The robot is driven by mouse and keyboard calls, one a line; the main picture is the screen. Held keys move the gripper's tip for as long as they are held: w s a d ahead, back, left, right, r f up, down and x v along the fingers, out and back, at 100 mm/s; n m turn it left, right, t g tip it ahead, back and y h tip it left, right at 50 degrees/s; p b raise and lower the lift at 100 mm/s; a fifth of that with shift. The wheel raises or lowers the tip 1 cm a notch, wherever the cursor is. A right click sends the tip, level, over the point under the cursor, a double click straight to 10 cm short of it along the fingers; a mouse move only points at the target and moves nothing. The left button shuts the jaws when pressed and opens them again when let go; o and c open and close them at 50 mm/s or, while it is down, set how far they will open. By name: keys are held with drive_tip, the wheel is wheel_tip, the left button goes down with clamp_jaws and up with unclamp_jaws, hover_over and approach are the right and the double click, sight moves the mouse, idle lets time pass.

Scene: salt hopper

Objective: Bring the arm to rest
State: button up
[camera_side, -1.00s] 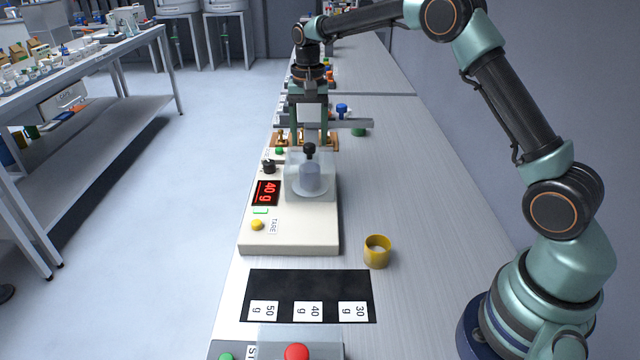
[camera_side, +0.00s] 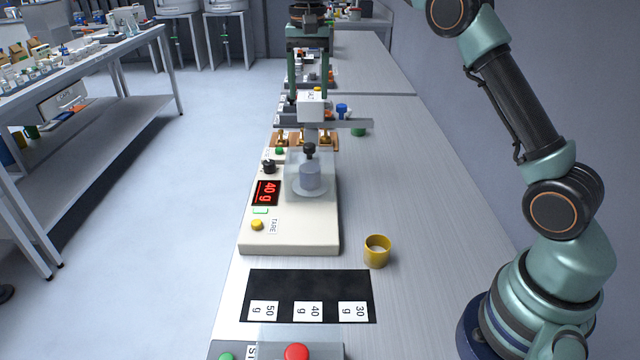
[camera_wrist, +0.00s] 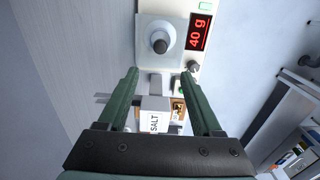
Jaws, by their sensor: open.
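My gripper (camera_side: 307,78) is open and empty, above the white salt hopper (camera_side: 311,106) behind the scale. In the wrist view its two green fingers (camera_wrist: 163,95) stand apart, with the hopper's SALT label (camera_wrist: 154,123) between them in the picture; I see no contact. The cream scale (camera_side: 290,238) reads 40 g in red. On its pan stands a clear box-like cover or vessel with a grey weight-like body and black knob (camera_side: 310,172). In the wrist view the black knob (camera_wrist: 160,46) lies beyond the fingertips.
A yellow ring-shaped cup (camera_side: 376,251) stands right of the scale. A black mat (camera_side: 262,285) with 50 g, 40 g and 30 g cards lies in front. A red button (camera_side: 297,353) is at the near edge.

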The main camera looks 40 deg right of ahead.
drive_tip(key=s+a+r+n+t, duration=0.3)
drive_tip(key=s+r+n, duration=0.15)
drive_tip(key=s, duration=0.65)
drive_tip(key=s+a+f+n+t, duration=0.1)
drive_tip(key=s+f+n, duration=0.1)
drive_tip(key=s, duration=0.4)
drive_tip(key=s+f+n+t, duration=0.1)
drive_tip(key=s+f+n, duration=0.1)
drive_tip(key=s+f, duration=0.2)
drive_tip(key=s, duration=0.3)
drive_tip(key=shift+a+t, duration=0.3)
drive_tip(key=shift+a, duration=0.05)
